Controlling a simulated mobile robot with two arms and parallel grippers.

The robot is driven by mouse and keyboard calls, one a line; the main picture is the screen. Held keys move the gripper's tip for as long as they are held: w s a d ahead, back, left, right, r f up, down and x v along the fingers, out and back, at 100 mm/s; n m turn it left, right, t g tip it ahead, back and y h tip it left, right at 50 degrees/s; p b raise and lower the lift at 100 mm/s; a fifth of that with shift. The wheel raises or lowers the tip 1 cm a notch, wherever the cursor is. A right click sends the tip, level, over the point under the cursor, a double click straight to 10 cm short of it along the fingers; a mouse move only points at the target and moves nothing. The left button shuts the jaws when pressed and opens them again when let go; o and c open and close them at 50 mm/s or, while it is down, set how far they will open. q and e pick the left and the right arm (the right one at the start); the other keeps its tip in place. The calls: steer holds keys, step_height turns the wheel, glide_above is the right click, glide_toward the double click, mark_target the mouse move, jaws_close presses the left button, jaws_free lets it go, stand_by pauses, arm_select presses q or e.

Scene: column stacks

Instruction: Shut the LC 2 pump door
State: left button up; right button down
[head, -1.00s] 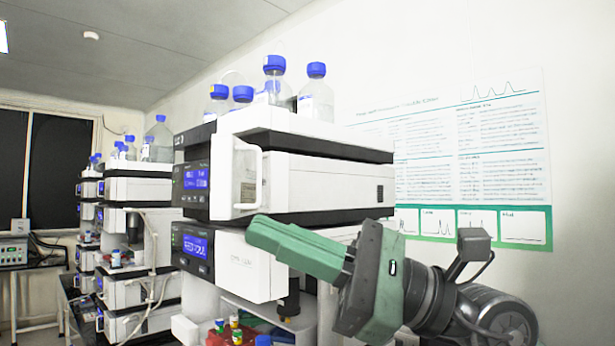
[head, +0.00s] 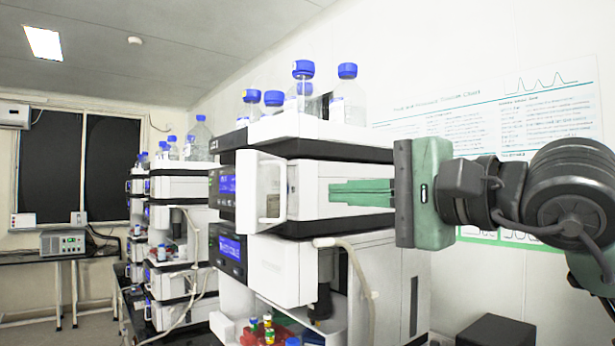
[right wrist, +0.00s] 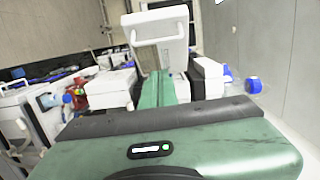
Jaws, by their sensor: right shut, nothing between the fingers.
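The near instrument stack has a white pump door (head: 264,172) with a white loop handle. The door stands open, out from the pump module (head: 308,190), beside its blue display. I cannot read an LC 2 label. My right gripper (head: 333,192), with green fingers, is shut and empty. It points left alongside the pump module, its tips to the right of the door with a visible gap in the picture. In the right wrist view a white panel with a handle (right wrist: 155,24) rises beyond the green fingertips (right wrist: 163,74). My left gripper is not in view.
Blue-capped bottles (head: 348,95) stand on top of the near stack. A beige tube (head: 362,275) hangs at its lower front, above small coloured vials (head: 262,328). A second stack (head: 180,255) stands farther left. A wall chart (head: 500,115) is behind my arm.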

steer(key=a, duration=0.1)
steer(key=w+a+p, duration=0.1)
steer(key=a, duration=0.1)
steer(key=a+p, duration=0.1)
steer(key=a, duration=0.1)
steer(key=shift+w+a, duration=0.2)
steer(key=shift+w, duration=0.05)
steer(key=shift+d, duration=0.1)
steer(key=shift+f, duration=0.1)
